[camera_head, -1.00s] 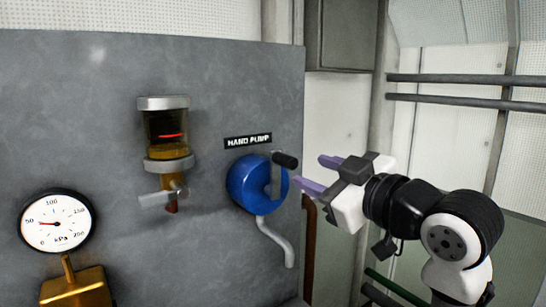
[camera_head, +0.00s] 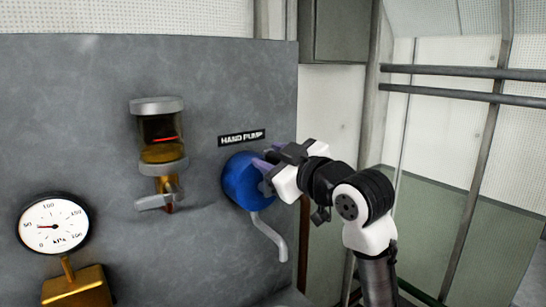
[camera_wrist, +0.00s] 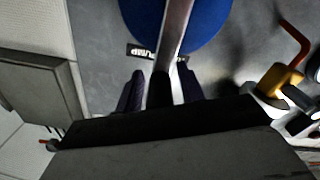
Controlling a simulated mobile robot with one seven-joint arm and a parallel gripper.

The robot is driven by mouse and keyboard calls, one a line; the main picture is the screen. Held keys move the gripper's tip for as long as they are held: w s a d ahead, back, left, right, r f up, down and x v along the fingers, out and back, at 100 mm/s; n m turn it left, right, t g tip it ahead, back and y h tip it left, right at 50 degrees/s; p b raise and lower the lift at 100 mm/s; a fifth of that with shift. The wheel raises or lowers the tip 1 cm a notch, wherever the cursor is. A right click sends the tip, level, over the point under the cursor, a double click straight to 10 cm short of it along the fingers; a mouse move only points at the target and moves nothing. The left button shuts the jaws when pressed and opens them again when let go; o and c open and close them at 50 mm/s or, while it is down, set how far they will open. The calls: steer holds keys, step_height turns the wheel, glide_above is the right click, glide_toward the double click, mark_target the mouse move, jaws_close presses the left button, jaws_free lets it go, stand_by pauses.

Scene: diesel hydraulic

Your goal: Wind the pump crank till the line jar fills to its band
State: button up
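The hand pump (camera_head: 240,182) is a blue round body on the grey panel, under a "HAND PUMP" label. Its crank arm (camera_wrist: 174,35) is a pale bar across the blue body in the wrist view, ending in a black handle (camera_wrist: 159,90). My gripper (camera_head: 266,163) is at the crank; its purple fingers stand either side of the handle in the wrist view (camera_wrist: 159,88), with narrow gaps showing, so it looks open around it. The line jar (camera_head: 160,130) is clear, with amber fluid in its lower part, below the red band (camera_head: 165,139).
A lever valve (camera_head: 155,202) sits under the jar. A pressure gauge (camera_head: 54,224) on a brass block (camera_head: 75,289) is at lower left. A bent grey pipe (camera_head: 270,238) runs down from the pump. Horizontal rails (camera_head: 460,72) cross the right side.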

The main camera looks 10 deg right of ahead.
jaws_close()
steer(key=shift+w+d+m, duration=0.1)
steer(key=shift+d+m, duration=0.25)
steer(key=shift+m, duration=0.15)
steer(key=w+d+f+m+p, duration=0.1)
steer(key=f+m+p, duration=0.3)
steer(key=m, duration=0.8)
steer(key=w+d+f+m+p, duration=0.1)
steer(key=d+f+m+p, duration=0.3)
steer(key=f+m, duration=0.4)
steer(key=shift+m, duration=1.9)
